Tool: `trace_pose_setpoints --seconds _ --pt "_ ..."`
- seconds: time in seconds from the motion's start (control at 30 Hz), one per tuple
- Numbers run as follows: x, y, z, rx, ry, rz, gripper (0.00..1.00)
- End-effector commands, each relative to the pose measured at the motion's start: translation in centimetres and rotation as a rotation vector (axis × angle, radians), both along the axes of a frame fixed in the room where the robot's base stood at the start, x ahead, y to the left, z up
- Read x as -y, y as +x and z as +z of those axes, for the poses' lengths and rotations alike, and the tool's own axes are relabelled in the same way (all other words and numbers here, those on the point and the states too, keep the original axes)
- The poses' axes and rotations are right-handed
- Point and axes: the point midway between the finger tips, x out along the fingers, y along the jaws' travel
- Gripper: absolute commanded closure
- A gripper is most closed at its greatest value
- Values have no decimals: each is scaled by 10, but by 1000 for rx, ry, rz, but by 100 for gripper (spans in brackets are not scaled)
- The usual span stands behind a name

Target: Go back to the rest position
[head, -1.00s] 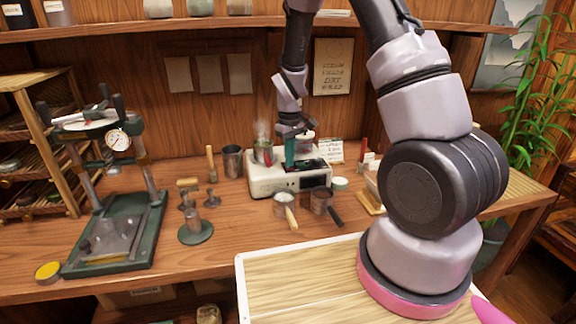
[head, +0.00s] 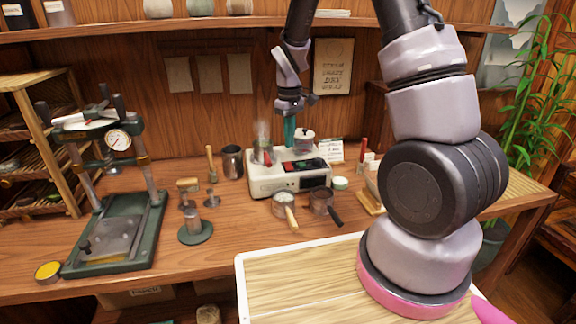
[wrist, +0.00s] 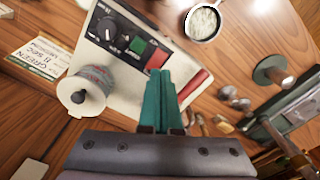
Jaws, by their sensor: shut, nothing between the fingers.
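My gripper (head: 289,130) is shut and empty, its teal fingers pointing down above the cream steamer unit (head: 262,186). In the wrist view the two teal fingers (wrist: 160,102) lie together in front of the unit's panel (wrist: 125,45), which has a black dial, a green button and a red button. A lidded jar (head: 304,139) stands on the unit to the right of the fingers; it also shows in the wrist view (wrist: 84,93). Steam rises from the unit's left side.
A green press with a gauge (head: 118,215) stands at the left. Two handled pans (head: 284,199) sit in front of the unit. A tamper on a green base (head: 195,232) and a metal cup (head: 232,162) stand nearby. A shelf (head: 190,22) runs above.

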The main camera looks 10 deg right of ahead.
Motion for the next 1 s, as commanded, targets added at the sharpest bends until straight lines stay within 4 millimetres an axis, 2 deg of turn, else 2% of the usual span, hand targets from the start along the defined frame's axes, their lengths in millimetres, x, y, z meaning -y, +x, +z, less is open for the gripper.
trace_pose_setpoints --seconds 0.27,0.37,0.47,0.6,0.67,0.8,1.0 --pt "0 0 3 3 2 -5 100" --pt "3 -3 19 23 16 -36 100" --pt "9 -10 52 66 46 -104 100" --pt "19 -33 112 142 106 -238 100" --pt "25 -45 135 174 133 -296 100" --pt "36 -79 184 248 197 -427 100" --pt "48 -134 236 348 291 -603 100"
